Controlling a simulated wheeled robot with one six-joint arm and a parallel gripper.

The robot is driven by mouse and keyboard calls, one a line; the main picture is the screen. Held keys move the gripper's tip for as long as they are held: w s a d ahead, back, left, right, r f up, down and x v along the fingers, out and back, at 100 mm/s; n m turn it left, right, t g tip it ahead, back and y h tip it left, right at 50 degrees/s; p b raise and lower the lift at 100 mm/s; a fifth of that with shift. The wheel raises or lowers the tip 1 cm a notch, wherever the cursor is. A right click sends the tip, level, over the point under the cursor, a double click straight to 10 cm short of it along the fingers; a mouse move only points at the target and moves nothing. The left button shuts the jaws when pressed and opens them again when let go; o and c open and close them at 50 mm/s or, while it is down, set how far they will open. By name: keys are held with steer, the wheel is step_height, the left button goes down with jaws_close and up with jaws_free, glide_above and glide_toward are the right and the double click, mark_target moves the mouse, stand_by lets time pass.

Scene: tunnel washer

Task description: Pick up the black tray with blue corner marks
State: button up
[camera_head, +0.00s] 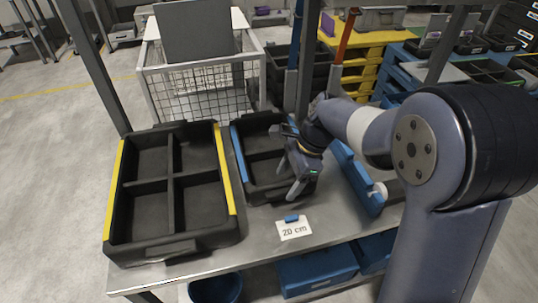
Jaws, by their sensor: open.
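The black tray with blue marks (262,191) stands on the grey metal bench in the middle of the view. A blue strip runs along its left rim, and dividers split its inside. My gripper (291,176) is open over the tray's right side, with one finger pointing down near the front right corner. The gripper and wrist hide much of the tray's right side. I cannot tell whether the fingers touch the tray.
A larger black tray with yellow strips (172,232) stands close on the left. A "20 cm" card (294,228) lies in front. A bench post rises behind. A wire cart (205,85) stands beyond the bench.

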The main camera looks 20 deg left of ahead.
steer(key=shift+x, duration=1.35)
steer(key=shift+c, duration=0.5)
steer(key=shift+d+r, duration=0.1)
steer(key=c, duration=1.2)
